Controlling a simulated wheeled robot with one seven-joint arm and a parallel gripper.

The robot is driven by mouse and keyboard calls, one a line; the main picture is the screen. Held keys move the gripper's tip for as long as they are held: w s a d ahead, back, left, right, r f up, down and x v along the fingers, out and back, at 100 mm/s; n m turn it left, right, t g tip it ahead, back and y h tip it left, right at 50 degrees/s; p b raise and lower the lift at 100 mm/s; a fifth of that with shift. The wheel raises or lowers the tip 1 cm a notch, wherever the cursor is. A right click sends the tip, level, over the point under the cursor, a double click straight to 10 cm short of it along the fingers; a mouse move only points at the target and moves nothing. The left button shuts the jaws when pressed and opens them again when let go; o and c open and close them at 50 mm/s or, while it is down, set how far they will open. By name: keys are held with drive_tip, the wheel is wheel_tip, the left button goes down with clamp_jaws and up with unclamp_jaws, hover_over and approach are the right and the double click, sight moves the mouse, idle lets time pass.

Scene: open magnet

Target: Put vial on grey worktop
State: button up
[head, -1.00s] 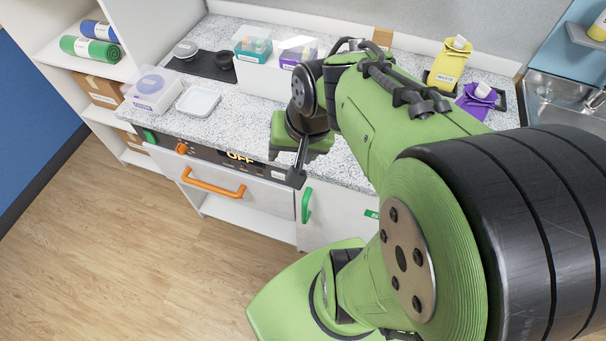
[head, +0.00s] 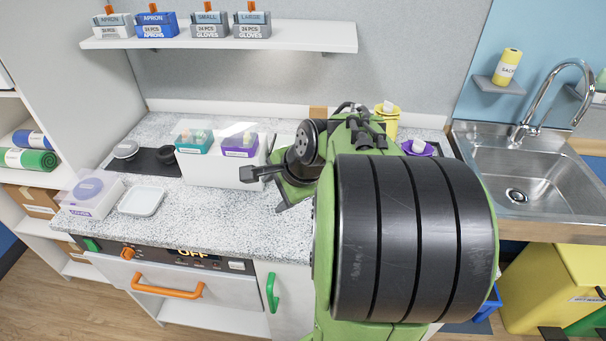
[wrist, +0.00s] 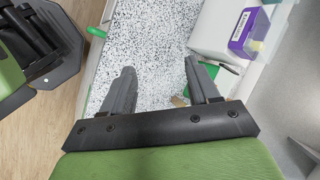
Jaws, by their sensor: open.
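The grey speckled worktop (head: 215,215) runs along the wall; it also fills the middle of the wrist view (wrist: 155,45). I cannot single out the vial with certainty. Small capped containers show in the teal-fronted box (head: 194,143) and the purple-fronted box (head: 240,147), both on a white block (head: 210,170). My gripper (head: 262,190) is above the worktop, just right of the white block. In the wrist view my gripper (wrist: 159,66) is open, with nothing visible between its fingers. A green item (wrist: 223,66) shows beyond the right finger; its kind is unclear. My arm hides the worktop's right part.
A clear lidded box (head: 90,193), a white tray (head: 142,201) and a dark mat (head: 150,168) are on the left. A yellow container (head: 388,122) and a purple one (head: 418,149) stand near the sink (head: 515,185). The front middle of the worktop is clear.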

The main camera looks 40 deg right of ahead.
drive_tip(key=s+d+f+m+t+h+b, duration=0.1)
drive_tip(key=s+d+f+m+t, duration=0.15)
drive_tip(key=d+m, duration=0.65)
drive_tip(key=s+d+f+m+t+b, duration=0.1)
drive_tip(key=s+d+f+m+t, duration=0.15)
drive_tip(key=d+m, duration=0.7)
drive_tip(key=shift+n+g, duration=0.4)
drive_tip(key=shift+n, duration=0.45)
drive_tip(key=b+x, duration=0.1)
drive_tip(key=x, duration=0.4)
drive_tip(key=d+b+x, duration=0.1)
drive_tip(key=b+x, duration=0.1)
drive_tip(key=x, duration=0.3)
drive_tip(key=d+b+x, duration=0.1)
drive_tip(key=x, duration=0.5)
drive_tip(key=shift+s+d+f+b, duration=0.1)
drive_tip(key=shift+s+f+b, duration=0.1)
drive_tip(key=shift+b, duration=0.15)
drive_tip(key=shift+r, duration=0.1)
clamp_jaws()
wheel_tip(320, 180, up, 18)
drive_tip(key=p, duration=0.6)
drive_tip(key=shift+p, duration=0.35)
